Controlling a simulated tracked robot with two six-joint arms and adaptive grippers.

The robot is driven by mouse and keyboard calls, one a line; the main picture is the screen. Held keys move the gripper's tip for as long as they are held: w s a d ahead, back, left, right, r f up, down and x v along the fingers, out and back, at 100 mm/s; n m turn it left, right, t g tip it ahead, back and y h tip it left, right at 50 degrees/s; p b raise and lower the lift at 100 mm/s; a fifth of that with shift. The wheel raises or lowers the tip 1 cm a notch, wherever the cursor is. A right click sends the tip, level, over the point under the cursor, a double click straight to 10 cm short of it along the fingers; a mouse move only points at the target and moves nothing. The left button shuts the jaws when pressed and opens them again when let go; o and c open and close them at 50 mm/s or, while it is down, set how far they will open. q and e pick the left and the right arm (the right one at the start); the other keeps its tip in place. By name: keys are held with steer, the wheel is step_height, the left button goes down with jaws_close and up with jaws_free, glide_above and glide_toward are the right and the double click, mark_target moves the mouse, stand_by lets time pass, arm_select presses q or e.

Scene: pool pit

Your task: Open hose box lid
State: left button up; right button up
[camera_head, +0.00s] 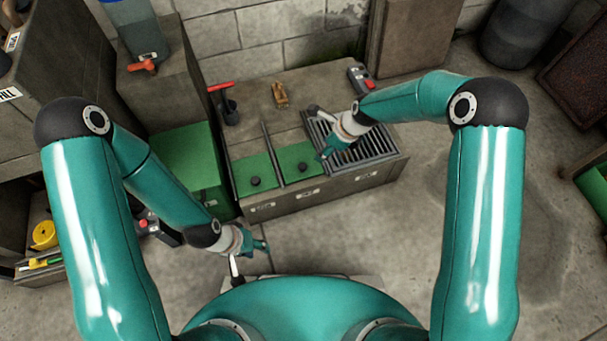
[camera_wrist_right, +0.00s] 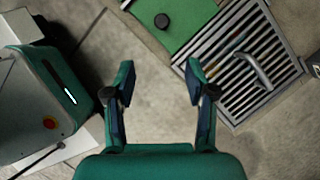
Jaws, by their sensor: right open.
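Two green lids with black knobs lie flat in the bench top, a left one (camera_head: 250,172) and a right one (camera_head: 297,158). A divider stands between them. No label readable here tells which is the hose box lid. A slatted grate (camera_head: 375,148) lies to their right. My right gripper (camera_head: 326,152) is over the bench near the right lid and the grate. In the wrist view my right gripper (camera_wrist_right: 157,75) is open and empty, with one green lid (camera_wrist_right: 180,22) beyond its fingers. My left gripper (camera_head: 264,246) is low in front of the bench; its jaw gap is unclear.
A grey bent handle (camera_wrist_right: 252,70) shows at the grate. A red-handled item (camera_head: 229,108), a brass-coloured item (camera_head: 280,95) and a box with a red button (camera_head: 362,79) stand along the bench's back. Another green panel (camera_head: 183,152) is at left.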

mark_target(303, 167)
steer(key=b+x, duration=0.6)
steer(key=x, duration=1.1)
steer(key=shift+w, duration=0.2)
jaws_close()
